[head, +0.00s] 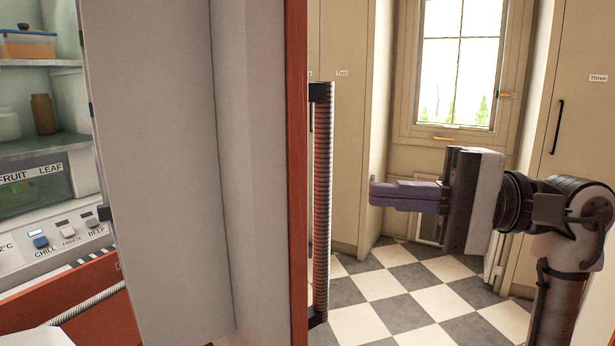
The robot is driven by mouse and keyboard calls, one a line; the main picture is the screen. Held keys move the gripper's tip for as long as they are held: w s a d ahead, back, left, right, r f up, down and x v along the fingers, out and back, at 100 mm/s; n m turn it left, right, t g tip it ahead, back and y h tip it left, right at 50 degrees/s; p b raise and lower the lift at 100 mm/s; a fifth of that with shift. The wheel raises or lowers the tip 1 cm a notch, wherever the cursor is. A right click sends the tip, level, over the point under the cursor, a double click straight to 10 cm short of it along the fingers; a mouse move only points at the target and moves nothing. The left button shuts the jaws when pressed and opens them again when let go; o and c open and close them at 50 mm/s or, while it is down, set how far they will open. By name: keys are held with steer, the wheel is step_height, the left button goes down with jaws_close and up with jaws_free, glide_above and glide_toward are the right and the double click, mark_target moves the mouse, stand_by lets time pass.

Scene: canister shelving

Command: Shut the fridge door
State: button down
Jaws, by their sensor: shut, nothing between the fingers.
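The fridge door (262,190) stands open in the head view, with its pale inner side and red edge in front of me. Its long dark ribbed handle (322,200) runs upright along the right side of the door. The fridge interior (40,135) shows at the left, partly hidden by the door. My gripper (375,192) is to the right of the handle, pointing left. Its fingers are shut and empty. In the picture there is a gap between the fingertips and the handle; how far apart they are in depth I cannot tell.
Jars and a container (27,44) stand on the fridge shelves. A control panel (55,245) and a red lower front (90,300) are below. Tall cream cupboards (575,130) flank a window (455,65). The checkered floor (410,290) is clear where it shows.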

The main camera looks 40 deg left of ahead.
steer(key=p+x, duration=0.2)
steer(key=x, duration=0.7)
steer(key=shift+w+a+f+t, duration=0.15)
steer(key=shift+w+a+t, duration=0.15)
steer(key=shift+w+a, duration=0.05)
steer(key=shift+s, duration=0.15)
